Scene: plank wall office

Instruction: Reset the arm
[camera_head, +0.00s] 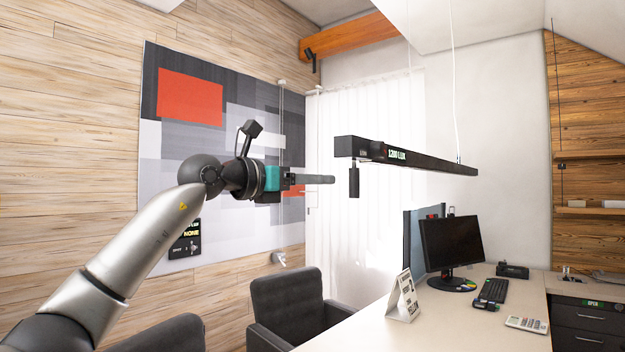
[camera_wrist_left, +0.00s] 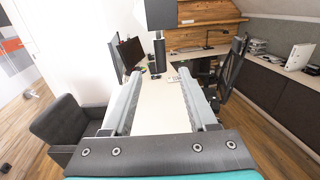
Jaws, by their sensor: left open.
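My left arm (camera_head: 125,245) comes in from the lower left of the head view and is raised. My left gripper (camera_head: 322,179) points right, held in the air in front of the wall panel. In the left wrist view the two grey fingers of the gripper (camera_wrist_left: 160,76) stand wide apart with nothing between them. My right arm and gripper are not in view.
A black hanging lamp bar (camera_head: 405,156) with a short cylinder (camera_head: 354,181) below it is close to the gripper's right. Below are a desk (camera_head: 455,325), monitor (camera_head: 451,243), folded sign (camera_head: 403,298) and grey chair (camera_head: 287,303). The wrist view also shows an office chair (camera_wrist_left: 233,72).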

